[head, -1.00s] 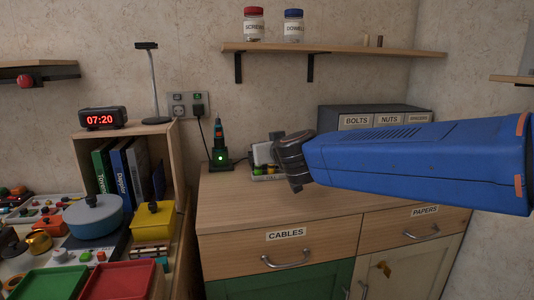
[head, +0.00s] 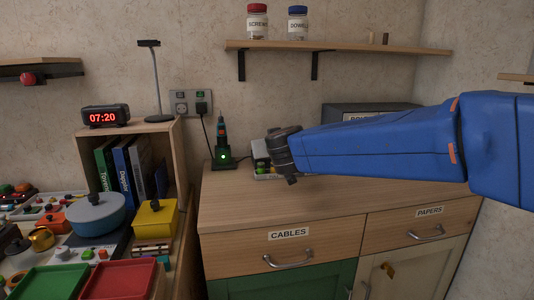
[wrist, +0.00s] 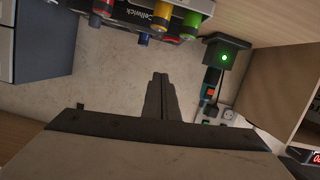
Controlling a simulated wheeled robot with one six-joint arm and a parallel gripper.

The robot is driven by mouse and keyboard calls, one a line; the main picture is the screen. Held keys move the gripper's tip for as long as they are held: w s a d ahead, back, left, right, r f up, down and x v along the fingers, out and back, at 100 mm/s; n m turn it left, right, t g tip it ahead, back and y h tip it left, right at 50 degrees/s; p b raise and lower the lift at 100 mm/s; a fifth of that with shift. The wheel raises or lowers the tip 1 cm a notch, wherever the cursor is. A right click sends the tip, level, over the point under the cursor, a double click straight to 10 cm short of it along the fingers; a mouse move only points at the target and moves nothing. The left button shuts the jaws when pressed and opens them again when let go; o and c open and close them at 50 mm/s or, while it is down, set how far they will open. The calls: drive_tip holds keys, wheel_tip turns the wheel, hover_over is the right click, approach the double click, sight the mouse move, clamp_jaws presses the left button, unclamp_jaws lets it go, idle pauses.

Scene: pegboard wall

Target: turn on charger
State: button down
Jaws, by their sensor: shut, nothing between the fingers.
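The charger (head: 223,160) is a small black base on the cabinet top by the wall, with a lit green light on its front. A dark tool with an orange-red band (head: 221,128) stands upright in it. The charger also shows in the wrist view (wrist: 222,54), upside down. A cable runs from the wall socket plate (head: 191,104), where a black plug sits in the right socket and a small green part shows above it. My gripper (wrist: 160,78) is shut and empty in the wrist view, apart from the charger. In the head view its fingers are mostly hidden.
A tray of small items (head: 263,160) stands right of the charger, partly behind my wrist. A wooden shelf box with books (head: 130,165) and a clock (head: 104,117) stands at left. A labelled drawer unit (head: 365,112) is behind my arm. The front cabinet top is clear.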

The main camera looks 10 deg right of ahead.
drive_tip(key=shift+w+d+f, duration=0.2)
drive_tip(key=shift+w+f, duration=1.25)
drive_tip(key=shift+w, duration=0.25)
drive_tip(key=shift+w+d+f, duration=0.15)
drive_tip(key=shift+w+f, duration=1.25)
drive_tip(key=shift+w, duration=0.25)
drive_tip(key=shift+d+f, duration=0.1)
drive_tip(key=shift+f, duration=0.1)
drive_tip(key=shift+r, duration=0.1)
